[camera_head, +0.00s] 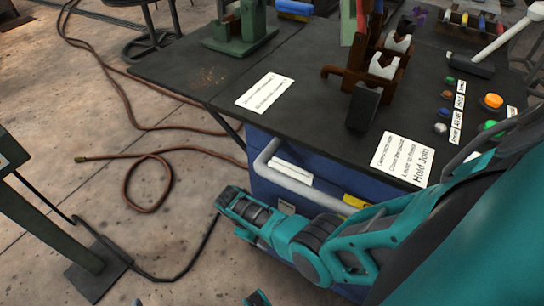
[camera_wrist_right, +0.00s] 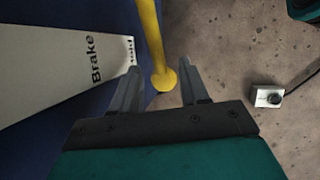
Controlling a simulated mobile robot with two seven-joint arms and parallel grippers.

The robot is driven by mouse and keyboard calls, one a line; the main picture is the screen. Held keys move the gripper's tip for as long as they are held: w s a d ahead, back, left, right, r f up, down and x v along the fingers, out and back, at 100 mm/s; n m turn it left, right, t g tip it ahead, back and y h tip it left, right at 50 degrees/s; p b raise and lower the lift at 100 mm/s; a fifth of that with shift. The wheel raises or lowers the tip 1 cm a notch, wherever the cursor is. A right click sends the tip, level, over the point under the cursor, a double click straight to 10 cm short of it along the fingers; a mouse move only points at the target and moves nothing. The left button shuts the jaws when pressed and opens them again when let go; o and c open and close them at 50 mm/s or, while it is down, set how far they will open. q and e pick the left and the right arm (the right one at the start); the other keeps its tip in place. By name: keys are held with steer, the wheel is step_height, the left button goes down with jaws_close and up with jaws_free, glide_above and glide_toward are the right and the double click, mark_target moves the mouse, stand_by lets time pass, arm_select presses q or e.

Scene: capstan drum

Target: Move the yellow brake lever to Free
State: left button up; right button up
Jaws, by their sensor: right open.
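The yellow brake lever (camera_wrist_right: 152,42) comes down from the top of the right wrist view beside the blue cabinet side. Its rounded end (camera_wrist_right: 164,81) lies between the two fingers of my right gripper (camera_wrist_right: 160,84). The fingers are open, with a gap on each side of the lever. A pale plate (camera_wrist_right: 62,62) left of the lever reads "Brake", with a smaller word that looks like "Hold" near its right end. The word Free is not visible. In the head view my right arm reaches across the cabinet front, and its fingertips cannot be made out.
The dark bench top (camera_head: 315,112) carries brown supports, coloured buttons and cards. A white bent rail (camera_head: 290,181) runs along the blue cabinet front. A brown hose (camera_head: 133,184) and black cable (camera_head: 160,280) lie on the floor. A small box (camera_wrist_right: 267,96) shows at right.

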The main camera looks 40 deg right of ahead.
steer(key=b+x, duration=0.1)
steer(key=x, duration=0.3)
steer(key=shift+d+f+b, duration=0.1)
steer(key=shift+b, duration=0.2)
steer(key=shift+c, duration=0.2)
jaws_close()
